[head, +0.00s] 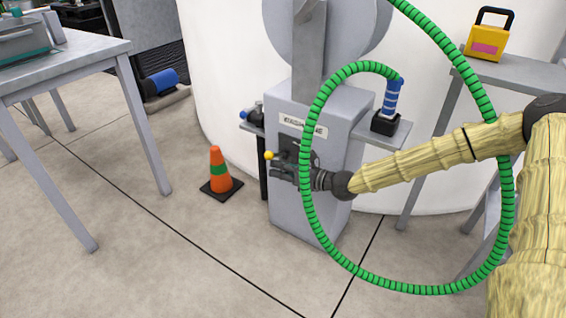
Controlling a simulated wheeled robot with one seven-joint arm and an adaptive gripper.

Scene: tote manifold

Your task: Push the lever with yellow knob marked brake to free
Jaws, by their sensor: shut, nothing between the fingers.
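The lever's shaft and base are mostly hidden behind my gripper and wrist. A white label (303,126) is on the pedestal above, partly covered by the green hose; its text is not fully readable. The "brake" and "free" marks cannot be made out.
A green ribbed hose (362,277) loops around my forearm and in front of the pedestal. An orange cone (218,171) stands left of the pedestal. A grey table (80,62) is at the left, and a yellow case (488,38) sits on a stand at right. Floor in front is clear.

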